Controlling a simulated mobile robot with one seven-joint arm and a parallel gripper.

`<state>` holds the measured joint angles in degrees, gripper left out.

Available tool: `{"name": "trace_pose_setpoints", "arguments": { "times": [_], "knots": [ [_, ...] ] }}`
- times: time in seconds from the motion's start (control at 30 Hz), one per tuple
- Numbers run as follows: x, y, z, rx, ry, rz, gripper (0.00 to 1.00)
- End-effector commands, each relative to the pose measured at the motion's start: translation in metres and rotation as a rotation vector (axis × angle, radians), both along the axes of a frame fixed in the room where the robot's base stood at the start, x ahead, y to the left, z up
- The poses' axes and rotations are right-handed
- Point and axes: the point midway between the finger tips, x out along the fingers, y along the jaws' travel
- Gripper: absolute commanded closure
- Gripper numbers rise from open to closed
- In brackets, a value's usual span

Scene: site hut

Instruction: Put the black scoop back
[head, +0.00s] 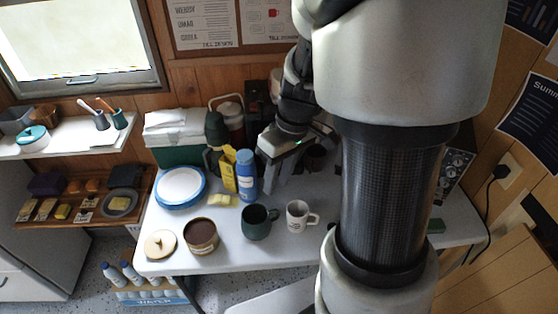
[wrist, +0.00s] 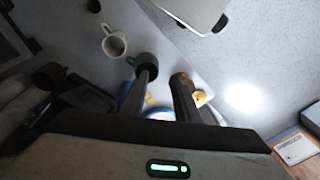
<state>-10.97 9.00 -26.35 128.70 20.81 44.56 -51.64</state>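I cannot make out a black scoop in either view. An open brown tin (head: 201,237) with dark contents stands near the front left of the white table, with a round cream lid (head: 160,245) beside it. My gripper (head: 271,186) is above the table, behind the mugs and beside the blue bottle. In the wrist view my gripper (wrist: 164,78) has its two fingers apart, with nothing visible held between them. The brown tin (wrist: 181,78) is partly hidden by a finger there. My arm hides part of the table's right side.
A dark green mug (head: 257,222) and a white mug (head: 298,217) stand at the table front. A blue bottle (head: 246,176), yellow packet (head: 228,172) and blue-rimmed plates (head: 181,187) are behind. A shelf (head: 75,142) with utensil cups is at left. Front table edge has some free room.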

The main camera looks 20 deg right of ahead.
Motion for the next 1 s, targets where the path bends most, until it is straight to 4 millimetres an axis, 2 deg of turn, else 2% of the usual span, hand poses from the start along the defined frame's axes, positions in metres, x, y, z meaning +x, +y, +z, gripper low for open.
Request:
{"name": "trace_pose_setpoints", "arguments": {
  "times": [0.03,0.2,0.4,0.5,0.63,1.0],
  "knots": [
    [-0.005,0.009,0.023,0.016,-0.037,-0.025,0.71],
    [-0.031,0.032,0.082,0.032,-0.13,-0.126,0.71],
    [-0.07,0.041,0.136,-0.005,-0.261,-0.258,0.71],
    [-0.087,0.042,0.152,-0.032,-0.322,-0.319,0.71],
    [-0.101,0.041,0.162,-0.056,-0.374,-0.378,0.71],
    [-0.106,0.04,0.166,-0.067,-0.396,-0.406,0.71]
  ]
}}
